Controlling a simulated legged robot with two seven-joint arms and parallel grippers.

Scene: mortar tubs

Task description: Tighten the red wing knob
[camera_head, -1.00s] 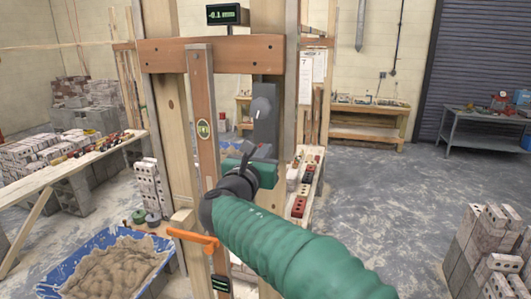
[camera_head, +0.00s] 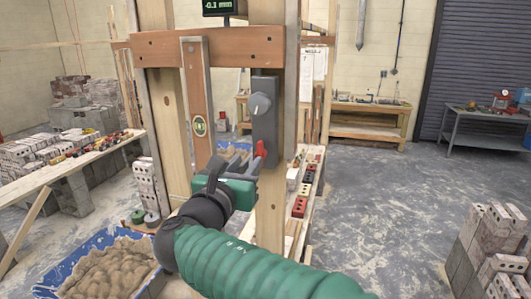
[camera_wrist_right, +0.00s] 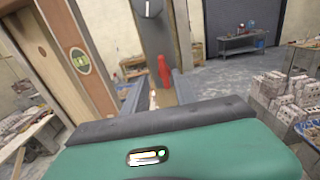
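The red wing knob (camera_head: 261,149) sticks out low on the dark grey box (camera_head: 265,122) fixed to the right wooden post. A round grey dial (camera_head: 260,105) sits above it. In the wrist view the red knob (camera_wrist_right: 163,72) stands upright, seen between my fingers, with a gap to the gripper body. My right gripper (camera_head: 238,162) is open and empty, just left of and below the knob; I see no contact. My left gripper is not in view.
A wooden crosspiece (camera_head: 215,49) joins the posts, with a level (camera_head: 197,100) hanging left of the box. A display (camera_head: 217,6) reads -0.1 mm. A blue mortar tub (camera_head: 75,255) lies lower left. Stacked bricks (camera_head: 490,250) stand lower right; the floor between is open.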

